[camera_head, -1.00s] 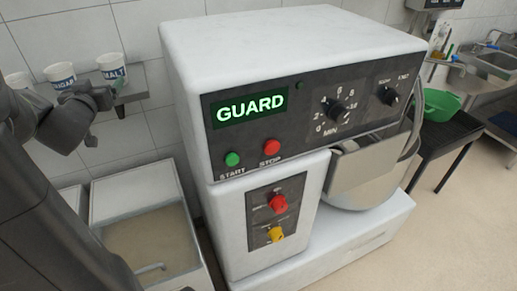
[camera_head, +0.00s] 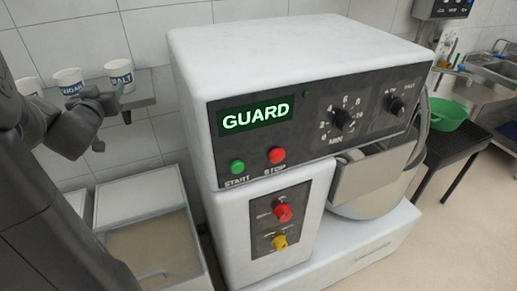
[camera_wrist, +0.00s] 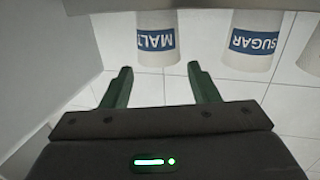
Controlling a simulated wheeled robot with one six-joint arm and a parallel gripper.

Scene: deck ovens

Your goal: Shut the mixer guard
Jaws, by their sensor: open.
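The white mixer (camera_head: 290,50) stands in the middle of the head view, with its display (camera_head: 255,115) lit green and reading GUARD. At its right side is a metal bowl (camera_head: 375,202) with a grey panel (camera_head: 362,178) in front of its upper part. A thin curved dark rim (camera_head: 426,122) rises beside the mixer head and may be the guard; most of it is hidden behind the head. My gripper (camera_wrist: 160,78) is open and empty in the wrist view. In the head view it is at the left, near the wall shelf, well apart from the mixer.
Malt (camera_head: 120,74) and sugar (camera_head: 69,82) cups stand on the wall shelf (camera_head: 142,92) close to my gripper. Bins (camera_head: 150,212) stand left of the mixer. A dark table (camera_head: 455,145) with a green bowl (camera_head: 448,113) is at the right. Floor is clear at front right.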

